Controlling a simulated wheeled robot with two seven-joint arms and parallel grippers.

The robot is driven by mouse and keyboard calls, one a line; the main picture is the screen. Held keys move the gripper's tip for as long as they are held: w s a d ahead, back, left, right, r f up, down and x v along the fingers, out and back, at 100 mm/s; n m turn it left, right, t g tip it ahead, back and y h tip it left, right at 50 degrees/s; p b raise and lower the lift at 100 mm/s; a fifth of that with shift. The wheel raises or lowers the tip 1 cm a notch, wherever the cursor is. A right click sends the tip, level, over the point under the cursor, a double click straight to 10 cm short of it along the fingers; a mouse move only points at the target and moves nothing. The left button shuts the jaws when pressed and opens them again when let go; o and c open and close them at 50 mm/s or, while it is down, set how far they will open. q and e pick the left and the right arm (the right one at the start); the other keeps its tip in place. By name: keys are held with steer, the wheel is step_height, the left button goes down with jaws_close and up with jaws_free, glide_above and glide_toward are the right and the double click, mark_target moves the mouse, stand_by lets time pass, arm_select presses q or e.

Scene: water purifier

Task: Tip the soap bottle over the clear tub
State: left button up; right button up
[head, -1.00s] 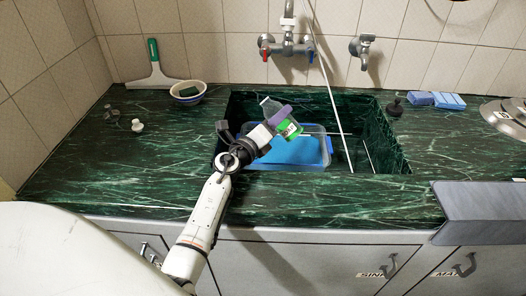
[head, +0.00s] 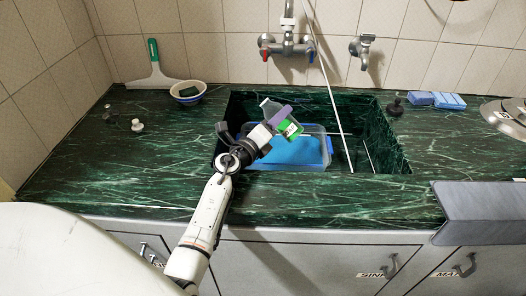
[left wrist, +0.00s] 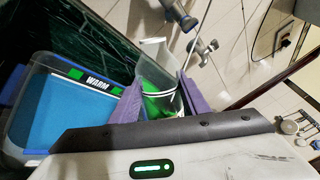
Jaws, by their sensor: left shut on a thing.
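The soap bottle (head: 291,127), clear with green liquid, is held tilted above the clear tub, its narrow end up and to the left in the head view. My left gripper (head: 280,116) has its purple fingers shut on the bottle's sides. In the left wrist view, the bottle (left wrist: 160,91) sits between the fingers of the gripper (left wrist: 161,103). The clear tub (head: 326,161) with blue clips stands in the sink and holds something blue. The left wrist view shows the tub (left wrist: 17,132) and a WARM label. My right gripper is not in view.
The green marble sink (head: 385,140) surrounds the tub. Taps (head: 287,46) and a thin white pole (head: 337,105) are behind and right. A bowl (head: 188,92), a squeegee (head: 154,70) and blue sponges (head: 449,101) stand on the counter.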

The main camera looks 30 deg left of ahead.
arm_select(q)
steer(key=shift+d+f+n, duration=0.15)
steer(key=shift+n, duration=0.65)
stand_by(1.2)
steer(key=shift+r+n+p, duration=0.35)
steer(key=shift+r+n, duration=0.15)
steer(key=shift+n, duration=0.3)
stand_by(1.7)
steer(key=shift+d+r+n+p, duration=0.2)
steer(key=shift+r+n+p, duration=0.45)
steer(key=shift+n+p, duration=0.75)
stand_by(2.1)
